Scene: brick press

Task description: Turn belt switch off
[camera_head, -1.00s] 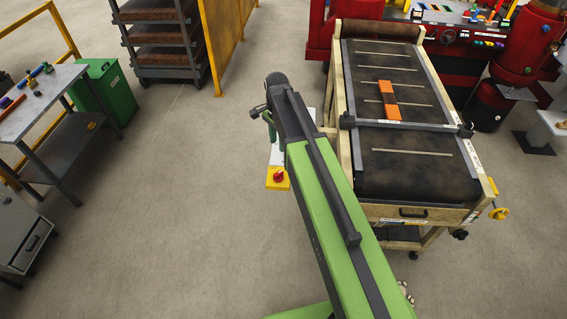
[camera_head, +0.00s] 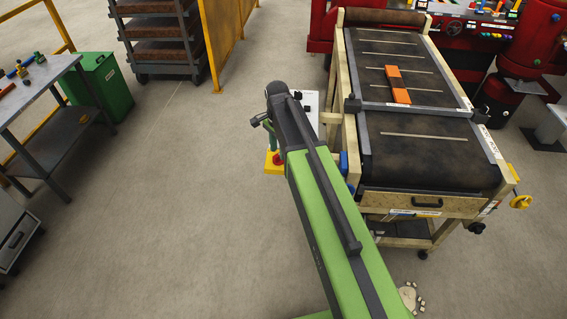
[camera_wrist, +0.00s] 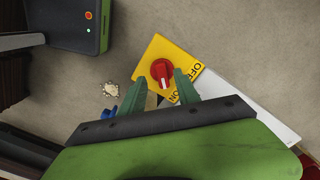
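The belt switch is a red knob (camera_wrist: 162,72) with a white pointer line, on a yellow plate (camera_wrist: 150,52) lettered OFF and ON. In the wrist view the pointer is toward the ON lettering, which is partly covered by a finger. My gripper (camera_wrist: 160,77) is open, its two green fingers apart, with the knob between the tips in the picture. I cannot tell whether they touch it. In the head view the red knob (camera_head: 279,158) and yellow plate (camera_head: 270,168) show beside my arm, partly hidden by it. The belt (camera_head: 425,155) is to the right.
Two orange bricks (camera_head: 393,78) lie on the belt. The belt's wooden frame (camera_head: 349,120) stands close right of my arm. A white panel (camera_head: 308,103) adjoins the switch. A green bin (camera_head: 107,88) and grey table (camera_head: 30,85) stand left. Floor between is clear.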

